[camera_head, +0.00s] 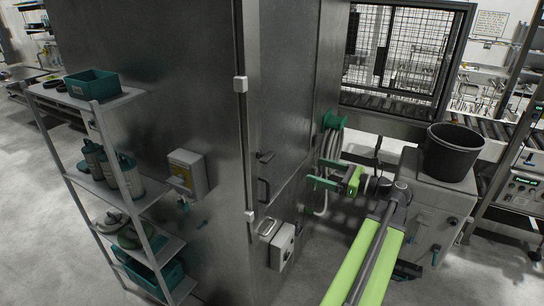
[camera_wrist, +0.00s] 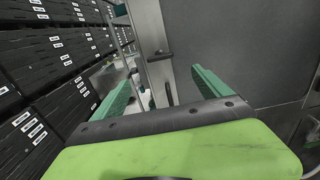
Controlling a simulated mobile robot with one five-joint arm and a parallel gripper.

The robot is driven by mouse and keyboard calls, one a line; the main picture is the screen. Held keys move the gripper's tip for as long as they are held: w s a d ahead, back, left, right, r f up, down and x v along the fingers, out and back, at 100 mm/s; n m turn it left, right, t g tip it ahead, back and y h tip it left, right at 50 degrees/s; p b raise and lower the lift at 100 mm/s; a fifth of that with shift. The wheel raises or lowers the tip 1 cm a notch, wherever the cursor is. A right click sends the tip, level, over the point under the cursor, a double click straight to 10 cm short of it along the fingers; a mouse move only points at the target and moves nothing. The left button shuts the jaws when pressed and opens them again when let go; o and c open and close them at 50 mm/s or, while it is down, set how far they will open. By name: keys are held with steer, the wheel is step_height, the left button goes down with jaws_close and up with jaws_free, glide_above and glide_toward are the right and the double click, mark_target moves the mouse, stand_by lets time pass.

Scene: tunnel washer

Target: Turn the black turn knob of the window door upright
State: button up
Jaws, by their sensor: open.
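A small black turn knob (camera_head: 265,157) sits on the edge of the tall steel door, above a dark bar handle (camera_head: 264,190). Its grip lies roughly level, not upright. In the wrist view the knob (camera_wrist: 163,54) shows ahead, between and beyond my fingers, with the handle (camera_wrist: 168,92) below it. My gripper (camera_head: 316,173), with green fingers and a lime body, is to the right of the knob and apart from it. It is open and empty in the wrist view (camera_wrist: 162,77). I see no window pane in this door.
A shelf rack (camera_head: 140,215) with green bins and canisters stands left. A grey box (camera_head: 283,245) juts from the door below the handle. A black bucket (camera_head: 452,152) stands on a machine at right. A mesh window (camera_head: 405,60) is behind.

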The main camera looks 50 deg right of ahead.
mark_target(272, 157)
steer(key=x, duration=1.7)
steer(key=shift+w, duration=0.25)
